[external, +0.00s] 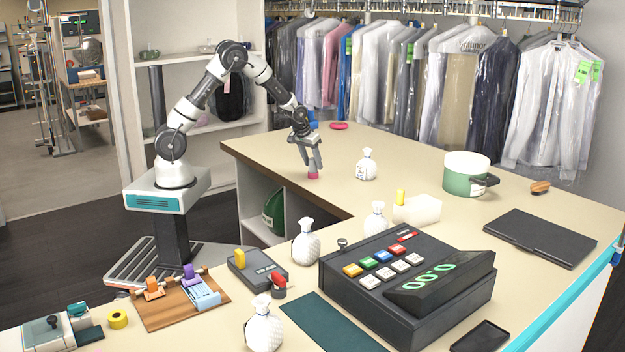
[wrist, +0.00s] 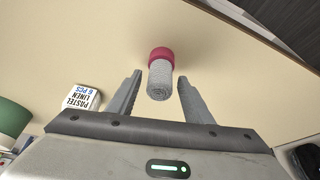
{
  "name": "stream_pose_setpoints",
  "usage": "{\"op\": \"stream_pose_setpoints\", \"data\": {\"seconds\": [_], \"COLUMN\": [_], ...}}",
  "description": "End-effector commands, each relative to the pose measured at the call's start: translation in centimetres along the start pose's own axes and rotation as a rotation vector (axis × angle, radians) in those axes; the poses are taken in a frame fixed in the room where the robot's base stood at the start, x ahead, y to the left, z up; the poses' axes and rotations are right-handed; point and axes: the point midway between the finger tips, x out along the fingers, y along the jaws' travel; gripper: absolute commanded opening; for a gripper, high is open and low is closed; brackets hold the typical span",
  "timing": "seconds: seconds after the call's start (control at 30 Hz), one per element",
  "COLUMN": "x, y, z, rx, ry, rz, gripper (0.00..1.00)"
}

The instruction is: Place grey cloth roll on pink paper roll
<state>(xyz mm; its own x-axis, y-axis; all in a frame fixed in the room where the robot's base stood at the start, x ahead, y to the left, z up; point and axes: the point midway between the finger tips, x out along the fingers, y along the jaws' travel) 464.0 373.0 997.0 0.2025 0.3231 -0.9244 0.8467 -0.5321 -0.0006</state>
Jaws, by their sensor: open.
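The grey cloth roll (wrist: 160,80) stands between my gripper's fingers in the wrist view, its round end facing the camera. The pink paper roll (wrist: 160,53) is at its far end, and the two look lined up end to end, grey above pink. In the external view the pink paper roll (external: 313,176) rests on the counter, right under the fingertips; the grey roll is mostly hidden by the fingers there. My gripper (external: 312,168) points down and is open, with a gap on each side of the grey roll in the wrist view (wrist: 159,78).
A white bag (external: 367,166) stands to the right of my gripper, and a green-and-white pot (external: 466,174) farther right. A pink ring-like item (external: 339,126) lies behind. Garments (external: 400,75) hang at the back. The counter (external: 270,150) around the rolls is clear.

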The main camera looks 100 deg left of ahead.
Motion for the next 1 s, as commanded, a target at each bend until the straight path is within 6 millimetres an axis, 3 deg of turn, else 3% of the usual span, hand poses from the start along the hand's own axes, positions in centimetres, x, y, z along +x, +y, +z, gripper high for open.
{"op": "stream_pose_setpoints", "data": {"seconds": [0.5,1.0], "x": [-10.1,-12.4], "y": [0.1,0.5], "z": [-0.1,0.4], "rx": [0.001,0.012], "ry": [0.004,0.000], "rz": [0.003,0.013], "gripper": [0.46,0.46]}}
